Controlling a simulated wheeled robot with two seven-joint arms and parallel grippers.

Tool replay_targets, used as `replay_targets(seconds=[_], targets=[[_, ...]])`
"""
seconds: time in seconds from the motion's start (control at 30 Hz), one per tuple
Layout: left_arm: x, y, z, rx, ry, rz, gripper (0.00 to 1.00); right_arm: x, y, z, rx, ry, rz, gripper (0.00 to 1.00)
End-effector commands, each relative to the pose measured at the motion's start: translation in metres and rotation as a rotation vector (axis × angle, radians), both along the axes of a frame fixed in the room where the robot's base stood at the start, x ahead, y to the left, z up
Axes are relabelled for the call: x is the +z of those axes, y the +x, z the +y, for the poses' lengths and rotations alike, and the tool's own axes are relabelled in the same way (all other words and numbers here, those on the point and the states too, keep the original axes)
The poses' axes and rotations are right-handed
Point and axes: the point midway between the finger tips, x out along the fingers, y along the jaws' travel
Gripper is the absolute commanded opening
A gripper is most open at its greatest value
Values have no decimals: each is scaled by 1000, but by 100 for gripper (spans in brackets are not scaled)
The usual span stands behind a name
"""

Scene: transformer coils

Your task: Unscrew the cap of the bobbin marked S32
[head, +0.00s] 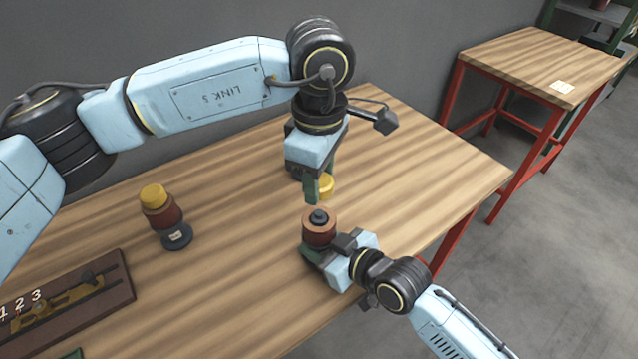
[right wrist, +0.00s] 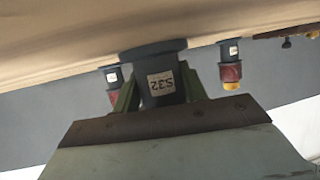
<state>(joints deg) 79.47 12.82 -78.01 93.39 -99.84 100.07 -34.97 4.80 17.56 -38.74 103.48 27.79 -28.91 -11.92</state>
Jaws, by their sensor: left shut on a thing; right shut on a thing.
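The bobbin marked S32 (right wrist: 150,58) shows upside down in the right wrist view, its label between my right fingers. In the head view this bobbin (head: 319,235) is upright with a copper-brown winding, and a bare dark threaded stud shows on top. My right gripper (head: 318,246) is shut around its lower body, low at the table. A yellow cap (head: 326,186) is in my left gripper (head: 317,187), which points down just above the bobbin. The cap is apart from the stud and partly hidden by a green finger.
Another bobbin (head: 164,213) with a yellow cap stands to the left on the wooden table (head: 240,200). A further bobbin (right wrist: 113,80) shows in the right wrist view; my left gripper mostly hides it from the head. A dark numbered board (head: 115,290) lies at the front left.

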Motion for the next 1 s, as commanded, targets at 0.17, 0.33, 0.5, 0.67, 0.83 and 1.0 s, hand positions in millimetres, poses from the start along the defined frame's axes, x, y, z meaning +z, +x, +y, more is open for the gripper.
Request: replay_targets(seconds=[0.17, 0.33, 0.5, 0.67, 0.83, 1.0], targets=[[-1, 0, 0, 0, 0, 0, 14, 0, 0, 0, 1, 0, 2, 49], [-1, 0, 0, 0, 0, 0, 14, 0, 0, 0, 0, 0, 1, 68], [-1, 0, 0, 0, 0, 0, 14, 0, 0, 0, 0, 0, 0, 68], [1, 0, 0, 0, 0, 0, 14, 2, -3, -4, -1, -1, 0, 68], [7, 0, 0, 0, 0, 0, 14, 13, -20, -22, 0, -3, 1, 68], [14, 0, 0, 0, 0, 0, 14, 27, -45, -47, 0, -3, 1, 68]])
